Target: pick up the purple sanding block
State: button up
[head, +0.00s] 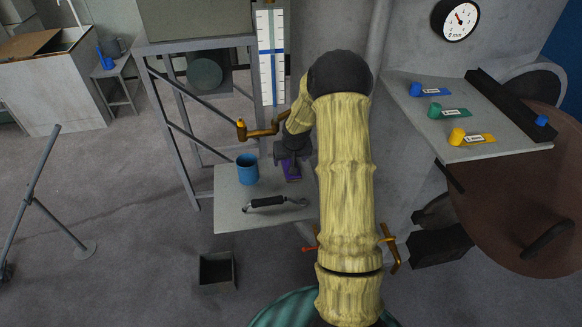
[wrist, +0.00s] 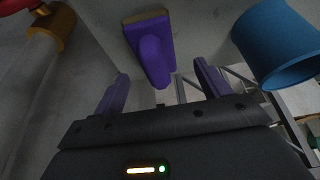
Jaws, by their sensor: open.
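The purple sanding block (wrist: 150,52), with a tan edge along its far end, lies on the grey table ahead of my gripper in the wrist view. My gripper (wrist: 161,74) is open, with its two purple fingers spread to either side of the block's near end and nothing held between them. In the head view my gripper (head: 290,152) hangs over the table (head: 232,208), and purple shows just below it at the sanding block (head: 292,173). There the wrist partly hides the block, and the exact gap between fingers and block is unclear.
A blue cup (head: 247,169) stands left of the block; it is at the right in the wrist view (wrist: 276,45). A black-handled tool (head: 270,203) lies at the table's front. An orange-brown crank (head: 262,130) juts out near my wrist.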

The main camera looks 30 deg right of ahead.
aim_at(286, 164)
jog(key=x, duration=0.4)
jog(key=shift+d+f, duration=0.15)
jog(key=shift+d, duration=0.05)
jog(key=c, duration=1.2)
jog(key=shift+o, duration=0.2)
